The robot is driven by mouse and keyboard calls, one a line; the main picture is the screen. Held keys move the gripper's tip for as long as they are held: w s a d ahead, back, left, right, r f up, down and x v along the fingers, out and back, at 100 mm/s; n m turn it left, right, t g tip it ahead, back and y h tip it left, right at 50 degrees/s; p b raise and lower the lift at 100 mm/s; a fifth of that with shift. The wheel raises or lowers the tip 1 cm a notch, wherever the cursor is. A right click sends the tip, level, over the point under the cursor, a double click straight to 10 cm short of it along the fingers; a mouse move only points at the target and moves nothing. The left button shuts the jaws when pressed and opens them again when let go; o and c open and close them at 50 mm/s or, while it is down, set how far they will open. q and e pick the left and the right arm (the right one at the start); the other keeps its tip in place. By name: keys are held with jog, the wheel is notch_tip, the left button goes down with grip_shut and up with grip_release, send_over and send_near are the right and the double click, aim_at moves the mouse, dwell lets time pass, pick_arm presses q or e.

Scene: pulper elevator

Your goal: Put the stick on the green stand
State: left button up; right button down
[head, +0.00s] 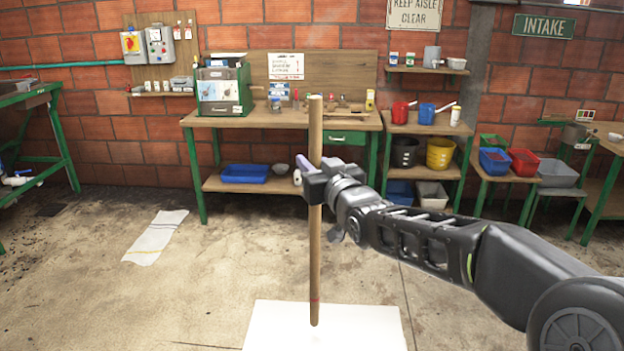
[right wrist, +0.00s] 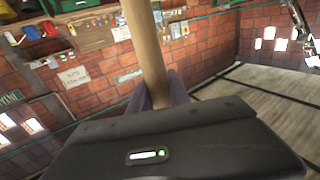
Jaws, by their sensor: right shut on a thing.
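The stick (head: 315,250) is a long, plain wooden rod, upright in the head view, with a thin red band near its lower end. My right gripper (head: 313,183) is shut on it around the middle. In the right wrist view the stick (right wrist: 145,45) runs up from between the gripper's fingers (right wrist: 158,98). Its lower end appears over a white panel; I cannot tell whether it touches. Several green-legged pieces stand along the wall, including a low one (head: 485,204) under the bins; I cannot tell which is the green stand. My left gripper is out of view.
The white panel (head: 270,330) is at the bottom centre. A white cloth (head: 155,237) lies on the floor at left. A green-legged workbench (head: 240,122) stands behind the stick, with a blue tray (head: 245,173) on its lower shelf. The concrete floor between is mostly clear.

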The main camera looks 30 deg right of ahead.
notch_tip(320, 180, down, 4)
jog(key=shift+r+p, duration=0.15)
jog(key=shift+p, duration=0.2)
jog(key=c, duration=1.2)
grip_release()
